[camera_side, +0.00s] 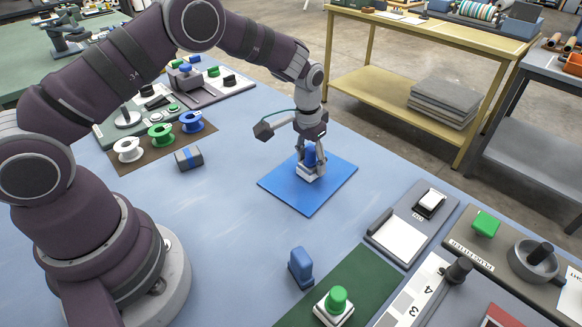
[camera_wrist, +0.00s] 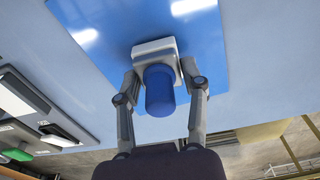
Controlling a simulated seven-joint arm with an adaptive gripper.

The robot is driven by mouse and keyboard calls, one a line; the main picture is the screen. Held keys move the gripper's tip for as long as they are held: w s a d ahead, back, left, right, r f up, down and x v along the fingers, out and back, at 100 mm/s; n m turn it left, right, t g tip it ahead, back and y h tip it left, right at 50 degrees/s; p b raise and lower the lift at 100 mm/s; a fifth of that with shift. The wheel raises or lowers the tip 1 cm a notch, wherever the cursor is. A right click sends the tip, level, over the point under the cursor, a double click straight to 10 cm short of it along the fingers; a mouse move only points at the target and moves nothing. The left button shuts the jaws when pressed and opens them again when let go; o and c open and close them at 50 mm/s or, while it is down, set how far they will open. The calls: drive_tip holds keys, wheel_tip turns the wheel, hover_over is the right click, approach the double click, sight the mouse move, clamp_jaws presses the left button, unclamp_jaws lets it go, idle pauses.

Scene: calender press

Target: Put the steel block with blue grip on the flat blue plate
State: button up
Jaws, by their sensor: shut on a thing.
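I cannot tell for sure whether the block's underside touches the plate.
A green-knobbed block (camera_side: 335,306) stands on a green mat (camera_side: 362,285), with a blue upright piece (camera_side: 301,268) beside it. A grey scale-like tray (camera_side: 400,238) lies right of the plate.

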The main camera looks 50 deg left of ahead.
sight(306, 166)
drive_tip(key=shift+f, duration=0.1)
drive_tip(key=o, duration=1.2)
drive_tip(key=s+r+t, duration=0.1)
drive_tip(key=s+r, duration=0.4)
drive_tip(key=r, duration=0.5)
drive_tip(key=s+r+t, duration=0.1)
drive_tip(key=s+r, duration=0.3)
drive_tip(key=r, duration=0.6)
drive_tip(key=s+a+t, duration=0.1)
drive_tip(key=s+t, duration=0.1)
drive_tip(key=s, duration=0.8)
drive_tip(key=shift+s+f, duration=0.15)
drive_tip(key=shift+f, duration=0.15)
